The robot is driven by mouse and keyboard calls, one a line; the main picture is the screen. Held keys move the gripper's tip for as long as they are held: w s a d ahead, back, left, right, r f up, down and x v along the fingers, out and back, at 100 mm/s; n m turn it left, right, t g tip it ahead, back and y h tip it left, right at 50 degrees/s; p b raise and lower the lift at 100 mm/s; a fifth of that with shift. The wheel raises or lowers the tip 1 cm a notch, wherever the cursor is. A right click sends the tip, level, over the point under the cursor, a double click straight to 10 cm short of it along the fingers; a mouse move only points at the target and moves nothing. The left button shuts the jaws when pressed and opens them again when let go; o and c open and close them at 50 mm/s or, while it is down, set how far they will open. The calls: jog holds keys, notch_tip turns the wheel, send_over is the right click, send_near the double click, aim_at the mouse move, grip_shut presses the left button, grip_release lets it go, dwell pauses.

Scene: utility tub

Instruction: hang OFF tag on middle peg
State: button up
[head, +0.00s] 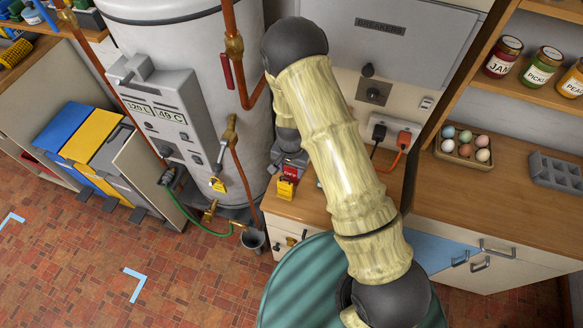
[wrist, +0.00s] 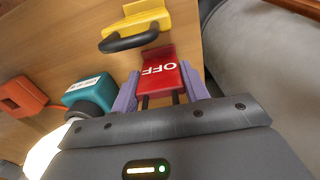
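The red OFF tag (wrist: 160,72) is in the wrist view with its white letters upside down. It lies between the two purple fingers of my gripper (wrist: 160,85), which touch both its sides. Dark bars run from the tag toward my palm. In the head view my gripper (head: 290,160) is low over the wooden counter left of my arm, and a bit of the red tag (head: 296,171) shows at it. I cannot make out the middle peg for certain in either view.
A yellow piece with a dark handle (wrist: 135,32) stands just beyond the tag; a teal labelled piece (wrist: 88,92) and an orange piece (wrist: 22,97) are to the left. The white tank (head: 180,50) with its grey panel (head: 160,115) and copper pipes stands left of the counter (head: 305,205).

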jog(key=o, duration=0.4)
jog(key=shift+o, duration=0.2)
notch_tip(320, 180, up, 18)
jog(key=b, duration=0.4)
jog(key=shift+s+f, duration=0.2)
jog(key=shift+f, duration=0.05)
jog(key=shift+d, duration=0.15)
dwell(0.3)
jog(key=s+d+r+n+t, duration=0.1)
jog(key=s+d+r+n, duration=0.1)
jog(key=s+d, duration=0.4)
jog(key=s+d+r+n+t, duration=0.1)
jog(key=s+d+r+n, duration=0.1)
jog(key=s+d, duration=0.4)
jog(key=shift+d+r+n+t, duration=0.3)
jog(key=shift+d+r, duration=0.3)
jog(key=shift+d, duration=0.1)
